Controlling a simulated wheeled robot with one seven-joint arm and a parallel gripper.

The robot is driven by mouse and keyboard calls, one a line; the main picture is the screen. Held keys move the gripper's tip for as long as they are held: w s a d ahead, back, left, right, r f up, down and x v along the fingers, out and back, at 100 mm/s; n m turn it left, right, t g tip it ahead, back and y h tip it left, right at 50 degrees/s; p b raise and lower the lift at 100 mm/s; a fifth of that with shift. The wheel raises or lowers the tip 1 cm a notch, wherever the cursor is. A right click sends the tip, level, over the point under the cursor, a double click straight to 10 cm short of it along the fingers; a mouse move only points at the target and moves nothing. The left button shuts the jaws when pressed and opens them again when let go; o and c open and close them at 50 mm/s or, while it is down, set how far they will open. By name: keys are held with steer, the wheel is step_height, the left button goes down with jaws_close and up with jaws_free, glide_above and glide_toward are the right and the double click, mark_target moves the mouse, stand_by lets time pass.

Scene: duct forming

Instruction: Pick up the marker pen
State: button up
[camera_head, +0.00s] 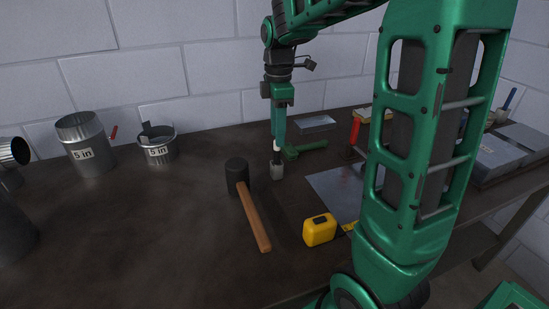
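My gripper (277,172) points straight down over the middle of the workbench (160,215), just right of the mallet's black head. Its fingers are seen nearly edge-on, with a white band above a grey tip. I cannot tell whether they are apart or closed, or whether the tip touches the bench. I cannot make out a marker pen with certainty. Part of the bench is hidden behind my green arm at the right.
A mallet (255,218) lies left of my gripper. A yellow tape measure (319,230) and sheet metal (330,190) are to the right. A green tool (307,149) lies behind. Duct pieces (85,145) (157,150) stand at left.

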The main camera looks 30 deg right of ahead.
mark_target(277, 150)
steer(key=shift+s+a+f, duration=0.1)
steer(key=shift+f, duration=1.35)
steer(key=shift+s+a+f, duration=0.1)
steer(key=shift+f, duration=1.3)
jaws_close()
